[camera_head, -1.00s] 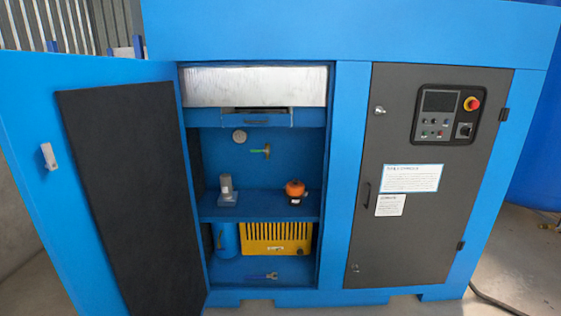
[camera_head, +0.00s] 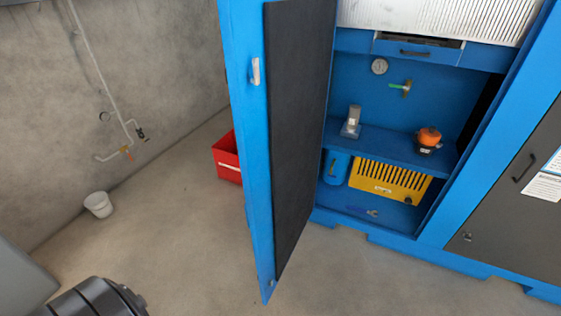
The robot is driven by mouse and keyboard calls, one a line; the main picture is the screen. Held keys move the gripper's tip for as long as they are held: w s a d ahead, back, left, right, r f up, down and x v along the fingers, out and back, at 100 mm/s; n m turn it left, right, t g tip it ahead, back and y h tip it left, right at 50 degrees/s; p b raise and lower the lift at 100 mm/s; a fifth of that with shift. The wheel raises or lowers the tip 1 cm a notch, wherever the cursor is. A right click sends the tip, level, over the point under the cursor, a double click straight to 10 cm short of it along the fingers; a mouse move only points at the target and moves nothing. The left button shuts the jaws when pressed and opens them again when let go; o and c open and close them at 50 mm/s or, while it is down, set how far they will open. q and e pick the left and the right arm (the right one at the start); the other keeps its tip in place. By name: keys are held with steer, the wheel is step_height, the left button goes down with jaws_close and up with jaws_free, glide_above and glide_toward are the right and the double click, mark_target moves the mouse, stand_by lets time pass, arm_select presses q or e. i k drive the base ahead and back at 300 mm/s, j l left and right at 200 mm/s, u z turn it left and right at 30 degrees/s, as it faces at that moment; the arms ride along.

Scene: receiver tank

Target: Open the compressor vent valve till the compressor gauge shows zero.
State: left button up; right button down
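A small brass valve with a green handle (camera_head: 403,87) sits on the blue back wall inside the open compressor cabinet, and its handle lies roughly level. A round white-faced gauge (camera_head: 379,66) is up and to the left of it; its needle is too small to read. I take these as the vent valve and compressor gauge, but no label is legible. The cabinet door (camera_head: 298,145) stands wide open, with a dark lining and a silver latch (camera_head: 255,71). Neither of my grippers is in view.
The door's edge juts out toward me. Inside, a shelf holds a grey fitting (camera_head: 351,122) and an orange-topped part (camera_head: 429,138). The floor left of the door is mostly clear.

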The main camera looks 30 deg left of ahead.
mark_target(400, 86)
steer(key=j+z, duration=0.1)
steer(key=j, duration=0.5)
steer(key=k+j, duration=0.1)
steer(key=j, duration=0.5)
steer(key=j+z, duration=0.15)
steer(key=j, duration=0.45)
steer(key=k+j+z, duration=0.1)
steer(key=j, duration=0.45)
steer(key=l, duration=0.55)
steer(key=i+l+u, duration=0.15)
steer(key=l, duration=0.55)
steer(key=i+l+u, duration=0.15)
steer(key=l, duration=0.6)
steer(key=l+u, duration=0.15)
steer(key=l, duration=0.55)
steer(key=i+l+u, duration=0.25)
steer(key=i+l, duration=0.2)
steer(key=i, duration=0.25)
steer(key=i+l+u, duration=0.25)
steer(key=i+l, duration=0.35)
steer(key=i, duration=0.1)
